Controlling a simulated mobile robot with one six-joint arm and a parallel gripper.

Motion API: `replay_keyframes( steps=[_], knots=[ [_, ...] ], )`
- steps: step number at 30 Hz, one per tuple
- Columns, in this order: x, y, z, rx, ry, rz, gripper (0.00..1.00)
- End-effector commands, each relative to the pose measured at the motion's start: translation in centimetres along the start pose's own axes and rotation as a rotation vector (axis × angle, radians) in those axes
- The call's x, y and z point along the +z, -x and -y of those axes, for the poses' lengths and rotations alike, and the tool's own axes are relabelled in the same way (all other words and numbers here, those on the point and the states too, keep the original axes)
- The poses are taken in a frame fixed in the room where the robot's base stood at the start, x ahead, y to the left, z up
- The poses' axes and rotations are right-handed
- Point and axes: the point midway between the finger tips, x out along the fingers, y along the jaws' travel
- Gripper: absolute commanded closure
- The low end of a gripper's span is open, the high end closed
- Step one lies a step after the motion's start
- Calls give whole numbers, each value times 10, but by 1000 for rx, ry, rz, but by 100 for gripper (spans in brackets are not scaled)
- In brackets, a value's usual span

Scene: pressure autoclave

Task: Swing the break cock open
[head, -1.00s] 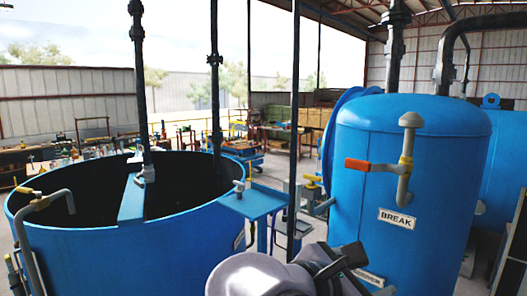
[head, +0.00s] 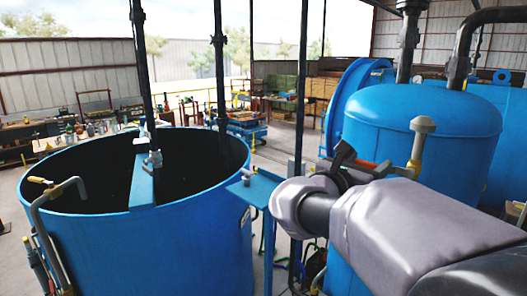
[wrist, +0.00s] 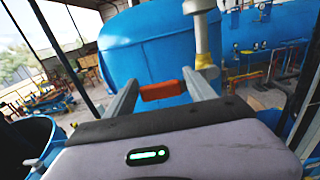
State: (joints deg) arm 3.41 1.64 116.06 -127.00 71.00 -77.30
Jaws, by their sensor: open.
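The break cock has an orange-red lever handle (head: 366,165) and a brass body (head: 415,160) on a grey pipe with a mushroom-shaped cap (head: 422,125), beside the blue tank (head: 425,112). The handle lies roughly level, pointing left from the brass body. My gripper (head: 343,157) is at the handle's free end in the head view. In the wrist view, my gripper (wrist: 161,84) is open, and the orange handle (wrist: 163,91) shows between its two fingers, crosswise. Whether the fingers touch it I cannot tell. The brass body (wrist: 204,62) is just beyond the right finger. My arm hides the lower tank front.
A large open blue vat (head: 120,215) stands at the left, with a bent grey pipe (head: 50,205) at its rim. A small blue shelf (head: 255,188) and a thin dark post (head: 299,90) stand between vat and tank. Workbenches are far behind.

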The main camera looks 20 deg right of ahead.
Motion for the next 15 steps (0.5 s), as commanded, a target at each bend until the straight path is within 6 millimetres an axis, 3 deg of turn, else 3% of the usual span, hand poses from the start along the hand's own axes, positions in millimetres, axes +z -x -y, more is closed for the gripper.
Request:
replay_keyframes(
  steps=[11, 12, 15],
  knots=[
    [0, -10, 0, 1, 0, 0, 36],
    [0, -10, 0, 1, 0, 0, 38],
    [0, -10, 0, 0, 0, 0, 58]
  ],
)
